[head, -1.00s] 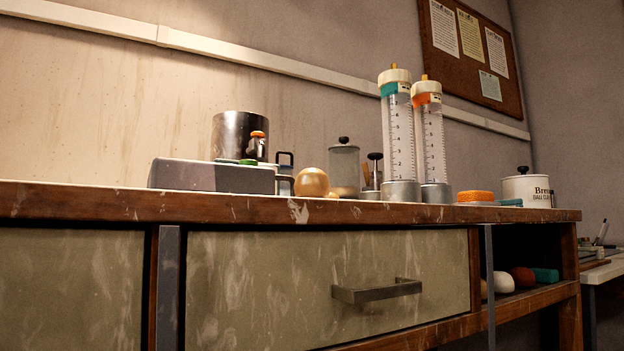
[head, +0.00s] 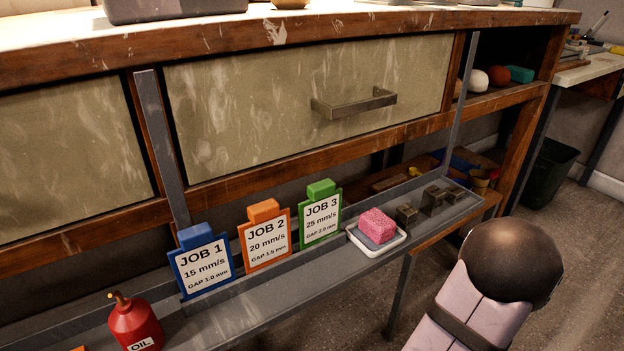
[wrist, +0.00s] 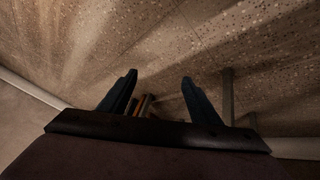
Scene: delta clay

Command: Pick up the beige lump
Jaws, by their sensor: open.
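In the head view, a small beige lump (head: 458,88) shows partly in the open shelf right of the drawer, its left side hidden behind the shelf's post. A whitish lump (head: 478,81), a red-brown lump (head: 499,77) and a teal block (head: 521,74) lie to its right. My gripper (wrist: 158,96) shows in the wrist view with its two dark fingers apart and nothing between them. The wrist view shows speckled floor and no lump. In the head view my arm is at the lower right, below and apart from the shelf; the fingers do not show there.
A drawer (head: 310,105) with a metal handle (head: 354,103) is left of the shelf. A grey rail (head: 300,275) below holds job cards, a pink sponge (head: 377,226) on a white dish, and metal blocks. A red oil can (head: 135,323) is at lower left.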

